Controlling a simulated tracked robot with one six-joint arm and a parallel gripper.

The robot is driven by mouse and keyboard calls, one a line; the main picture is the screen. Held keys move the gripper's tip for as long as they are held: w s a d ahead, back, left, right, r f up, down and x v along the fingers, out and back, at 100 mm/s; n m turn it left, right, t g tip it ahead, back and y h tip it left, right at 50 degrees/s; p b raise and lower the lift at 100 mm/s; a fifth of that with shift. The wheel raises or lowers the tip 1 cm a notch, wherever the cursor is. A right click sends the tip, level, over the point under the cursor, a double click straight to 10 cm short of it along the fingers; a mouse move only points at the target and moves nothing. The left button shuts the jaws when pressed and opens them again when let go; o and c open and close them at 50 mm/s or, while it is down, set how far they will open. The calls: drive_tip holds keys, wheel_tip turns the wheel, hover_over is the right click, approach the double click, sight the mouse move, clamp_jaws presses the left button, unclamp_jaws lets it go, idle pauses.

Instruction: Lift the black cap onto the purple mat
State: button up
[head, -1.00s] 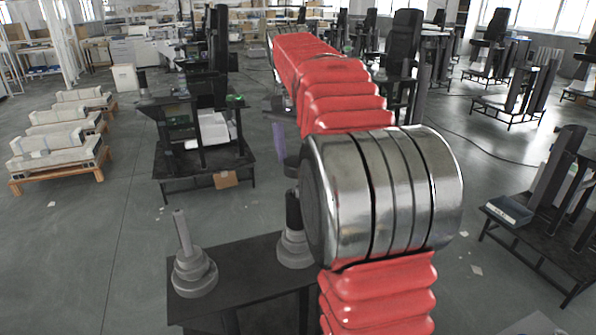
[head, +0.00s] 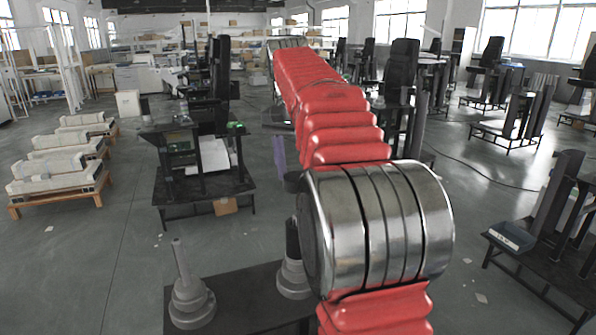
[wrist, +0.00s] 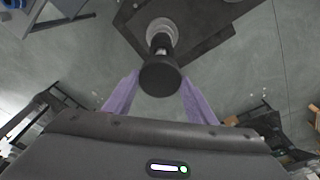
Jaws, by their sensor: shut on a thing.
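My gripper (wrist: 158,100) has two purple fingers, one on each side of the black cap (wrist: 160,78), and is shut on it. In the head view the cap (head: 292,182) shows as a small dark piece beside my metal joint, and one purple finger (head: 279,156) shows above it. The cap hangs over a stepped grey post with a black upper part (head: 292,238), with a gap between them. In the wrist view the post (wrist: 162,30) lies behind the cap. I cannot make out a purple mat in any view.
A dark table (head: 245,300) carries the black-topped post and a second stepped grey post with a thin rod (head: 190,298). A dark workstation (head: 205,165) stands behind it. Pallets with pale blocks (head: 55,175) are at the left. Grey floor lies open between.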

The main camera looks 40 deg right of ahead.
drive_tip(key=shift+r, duration=0.75)
idle(0.9)
drive_tip(key=shift+r, duration=2.4)
drive_tip(key=shift+f, duration=0.1)
drive_tip(key=w+a+f+n, duration=0.3)
drive_tip(key=w+a+f, duration=0.1)
drive_tip(key=f, duration=0.4)
drive_tip(key=w+a+f+n, duration=0.3)
drive_tip(key=w+f, duration=0.2)
drive_tip(key=f, duration=0.3)
drive_tip(key=a+f+n, duration=0.2)
drive_tip(key=a+f, duration=0.1)
drive_tip(key=f, duration=0.3)
drive_tip(key=a+f+n+y, duration=0.1)
drive_tip(key=a+f+n, duration=0.1)
drive_tip(key=a+f, duration=0.2)
drive_tip(key=a+f+n, duration=0.2)
drive_tip(key=a+f, duration=0.2)
drive_tip(key=f, duration=0.3)
drive_tip(key=shift+w+f+t+y, duration=0.3)
drive_tip(key=shift+w+t, duration=0.05)
drive_tip(key=shift+t, duration=0.05)
drive_tip(key=shift+s+d, duration=0.1)
